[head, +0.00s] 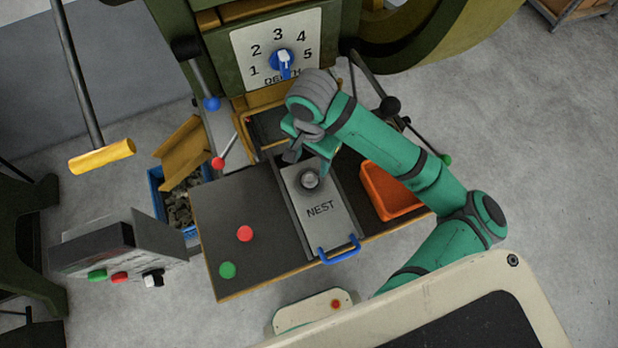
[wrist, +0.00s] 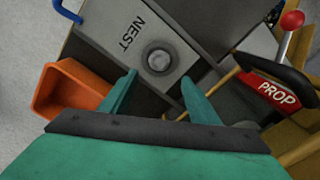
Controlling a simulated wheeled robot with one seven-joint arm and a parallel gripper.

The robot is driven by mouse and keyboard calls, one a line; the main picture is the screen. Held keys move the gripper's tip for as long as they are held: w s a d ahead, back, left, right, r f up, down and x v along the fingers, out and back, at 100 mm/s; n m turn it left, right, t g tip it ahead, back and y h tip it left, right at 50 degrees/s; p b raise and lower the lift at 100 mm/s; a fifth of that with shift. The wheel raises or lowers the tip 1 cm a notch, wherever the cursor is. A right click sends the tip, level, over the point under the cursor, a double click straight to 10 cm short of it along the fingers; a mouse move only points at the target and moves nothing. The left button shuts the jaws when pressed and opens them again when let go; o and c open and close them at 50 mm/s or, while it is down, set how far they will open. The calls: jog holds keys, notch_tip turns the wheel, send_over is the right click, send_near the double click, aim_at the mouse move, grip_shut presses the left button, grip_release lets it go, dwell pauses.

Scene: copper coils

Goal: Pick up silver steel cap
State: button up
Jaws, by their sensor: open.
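The silver steel cap (head: 310,180) is a small round grey piece on the plate marked NEST (head: 336,224). In the wrist view the cap (wrist: 158,59) lies on the same plate (wrist: 121,62), beyond my fingertips and roughly in line with the gap between them. My gripper (wrist: 158,96) is open, with its two green fingers apart and nothing between them. In the head view my gripper is above the far end of the plate, close to the cap, and my arm partly hides its fingers.
An orange bin (head: 387,190) stands right of the plate. A blue handle (head: 340,250) is at the plate's near end. Red (head: 245,233) and green (head: 228,269) buttons are on the dark table at left. A red-knobbed lever (wrist: 291,22) stands right in the wrist view.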

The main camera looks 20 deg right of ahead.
aim_at(310, 178)
notch_tip(310, 178, down, 4)
jog(key=shift+s+a+f, duration=0.1)
jog(key=shift+s+f, duration=0.05)
jog(key=shift+f, duration=1.15)
jog(key=shift+s+a+f, duration=0.1)
jog(key=shift+s+f, duration=0.05)
jog(key=shift+f, duration=1.15)
jog(key=shift+c, duration=0.4)
jog(key=c, duration=1.1)
